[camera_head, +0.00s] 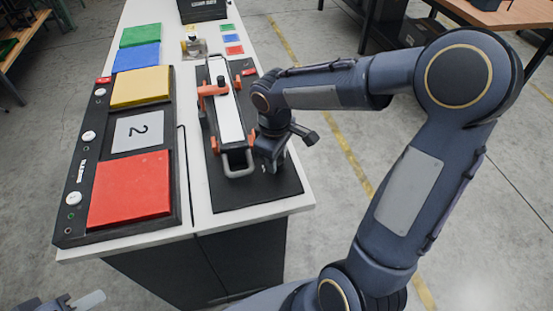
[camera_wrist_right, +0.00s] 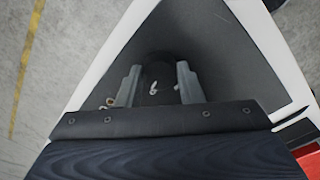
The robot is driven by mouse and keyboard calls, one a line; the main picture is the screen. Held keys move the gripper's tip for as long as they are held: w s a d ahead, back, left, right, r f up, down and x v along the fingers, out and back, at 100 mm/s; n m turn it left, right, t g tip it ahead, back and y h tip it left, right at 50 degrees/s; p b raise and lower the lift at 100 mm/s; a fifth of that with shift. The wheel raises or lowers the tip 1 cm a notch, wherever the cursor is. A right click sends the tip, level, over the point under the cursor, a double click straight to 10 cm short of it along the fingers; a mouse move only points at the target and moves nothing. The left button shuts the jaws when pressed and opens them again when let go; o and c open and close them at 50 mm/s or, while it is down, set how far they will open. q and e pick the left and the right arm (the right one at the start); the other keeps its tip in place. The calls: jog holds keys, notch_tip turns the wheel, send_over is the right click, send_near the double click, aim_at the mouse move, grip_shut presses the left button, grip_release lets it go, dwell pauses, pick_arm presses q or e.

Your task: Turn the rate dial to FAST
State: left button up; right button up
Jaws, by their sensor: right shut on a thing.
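My right gripper (camera_head: 270,165) points down at the near right part of a black board (camera_head: 285,193) on the white bench. In the right wrist view its two grey fingers (camera_wrist_right: 157,88) are shut on a dark round knob, which I take for the rate dial (camera_wrist_right: 157,72). A small pale mark shows on the dark surface between the fingers; I cannot read it or any FAST label. In the head view the gripper hides the dial. A dark part with a pale tip, seemingly my left gripper (camera_head: 75,302), shows at the bottom left edge, away from the bench.
Left of the gripper stands a fixture with orange clamps (camera_head: 212,90), a white strip (camera_head: 226,110) and a grey handle (camera_head: 238,162). A black panel (camera_head: 75,165) with coloured pads and white knobs lies further left. Small coloured blocks (camera_head: 230,38) lie at the back.

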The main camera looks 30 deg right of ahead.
jog(key=m+b, duration=0.1)
jog(key=m, duration=0.3)
jog(key=shift+m, duration=0.3)
jog(key=shift+m+g, duration=0.3)
jog(key=shift+m, duration=1.6)
jog(key=o, duration=1)
jog(key=shift+c, duration=0.2)
jog(key=r, duration=0.8)
jog(key=shift+w+a+p, duration=0.1)
jog(key=shift+a+p, duration=0.1)
jog(key=shift+p, duration=0.15)
